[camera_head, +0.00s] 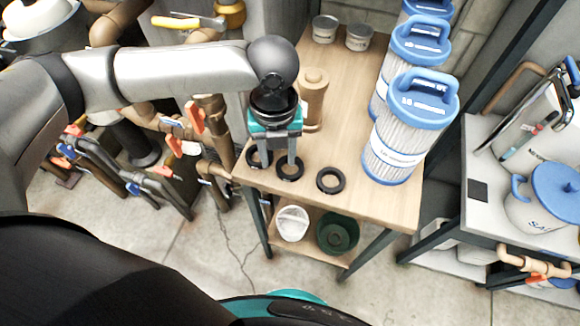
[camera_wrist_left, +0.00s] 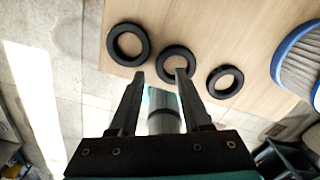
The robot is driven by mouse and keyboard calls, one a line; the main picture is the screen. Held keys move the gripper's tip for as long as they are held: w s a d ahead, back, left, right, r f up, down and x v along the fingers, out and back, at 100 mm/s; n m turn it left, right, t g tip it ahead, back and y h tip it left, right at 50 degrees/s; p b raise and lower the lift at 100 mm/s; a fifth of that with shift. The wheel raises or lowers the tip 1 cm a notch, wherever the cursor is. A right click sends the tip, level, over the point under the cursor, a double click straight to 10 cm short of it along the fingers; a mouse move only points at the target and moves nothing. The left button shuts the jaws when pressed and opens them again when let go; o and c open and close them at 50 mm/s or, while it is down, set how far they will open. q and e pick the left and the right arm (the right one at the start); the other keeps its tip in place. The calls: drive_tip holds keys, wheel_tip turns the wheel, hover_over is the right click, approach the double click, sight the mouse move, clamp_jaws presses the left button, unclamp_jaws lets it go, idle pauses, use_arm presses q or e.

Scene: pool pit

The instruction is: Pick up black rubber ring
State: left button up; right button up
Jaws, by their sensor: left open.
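Three black rubber rings lie flat near the front edge of the wooden table: a left ring (camera_head: 251,163), a middle ring (camera_head: 290,179) and a right ring (camera_head: 330,190). My left gripper (camera_head: 280,167) is open and empty, pointing down over the left and middle rings, its fingers partly covering both. In the left wrist view, the left ring (camera_wrist_left: 130,62), middle ring (camera_wrist_left: 161,66) and right ring (camera_wrist_left: 225,94) lie beyond the fingertips (camera_wrist_left: 160,74). The right finger overlaps the middle ring. Height above the table is hard to tell. My right gripper is not in view.
The wooden table (camera_head: 385,205) also holds blue-capped filter cartridges (camera_head: 393,150) at right, a tan cylinder (camera_head: 314,90) close behind the gripper and two cans (camera_head: 359,37) at the back. Pipes with valves (camera_head: 195,117) stand to the left.

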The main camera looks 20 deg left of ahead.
use_arm(q)
wheel_tip(320, 180, down, 2)
drive_tip(key=shift+f, duration=0.25)
drive_tip(key=shift+c, duration=0.3)
clamp_jaws()
